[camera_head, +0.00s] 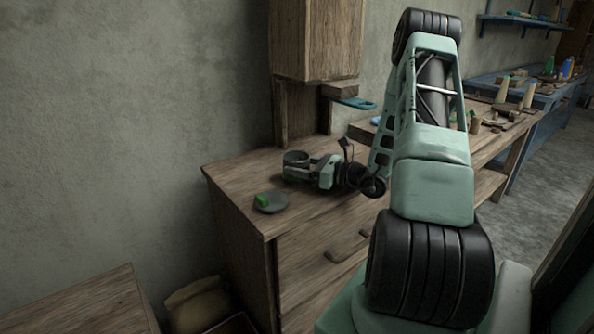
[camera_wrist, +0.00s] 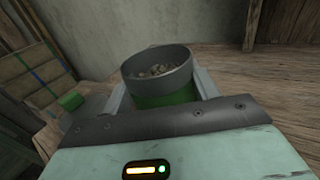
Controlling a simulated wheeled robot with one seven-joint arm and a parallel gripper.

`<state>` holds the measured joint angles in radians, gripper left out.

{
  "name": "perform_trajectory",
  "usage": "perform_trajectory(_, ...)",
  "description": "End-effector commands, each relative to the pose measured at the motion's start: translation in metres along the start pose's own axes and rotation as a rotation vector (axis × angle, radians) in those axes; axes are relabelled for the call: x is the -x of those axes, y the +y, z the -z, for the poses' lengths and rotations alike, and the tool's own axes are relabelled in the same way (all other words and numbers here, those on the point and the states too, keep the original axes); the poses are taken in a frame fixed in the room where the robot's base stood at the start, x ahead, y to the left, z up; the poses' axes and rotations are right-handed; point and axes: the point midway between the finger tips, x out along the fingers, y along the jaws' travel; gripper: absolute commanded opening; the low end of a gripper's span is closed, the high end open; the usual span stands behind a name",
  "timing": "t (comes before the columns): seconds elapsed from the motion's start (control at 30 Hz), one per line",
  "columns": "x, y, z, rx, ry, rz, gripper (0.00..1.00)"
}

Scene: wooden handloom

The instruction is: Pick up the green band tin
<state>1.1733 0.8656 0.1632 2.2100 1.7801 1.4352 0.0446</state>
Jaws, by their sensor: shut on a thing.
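The green band tin (camera_wrist: 160,82) is a dark grey round tin with a green band low on its side, and its open top shows small pale lumps inside. In the wrist view it stands between the two fingers of my gripper (camera_wrist: 158,98), which is shut on it. In the head view the tin (camera_head: 295,158) is at the end of my gripper (camera_head: 297,170), over the wooden cabinet top. I cannot tell whether its base touches the wood. Its lower part is hidden by my gripper in the wrist view.
A dark round dish (camera_head: 271,208) with a green block (camera_head: 262,199) sits near the cabinet's left front corner. A wooden post (camera_head: 315,45) rises behind the tin. A cluttered bench (camera_head: 500,115) stands at the right.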

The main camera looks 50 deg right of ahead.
Motion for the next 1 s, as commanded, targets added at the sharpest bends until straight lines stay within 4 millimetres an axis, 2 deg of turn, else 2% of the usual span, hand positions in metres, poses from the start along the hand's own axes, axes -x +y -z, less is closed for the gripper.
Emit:
perform_trajectory(0.17,0.000,0.000,-0.008,0.002,-0.001,0.000,0.36)
perform_trajectory(0.5,0.000,0.000,-0.072,0.005,0.000,0.000,0.36)
perform_trajectory(0.63,0.000,0.000,-0.090,0.003,0.001,0.000,0.36)
perform_trajectory(0.8,0.000,0.000,-0.100,0.001,0.001,0.000,0.36)
perform_trajectory(1.0,0.000,0.000,-0.100,-0.001,0.001,0.000,0.36)
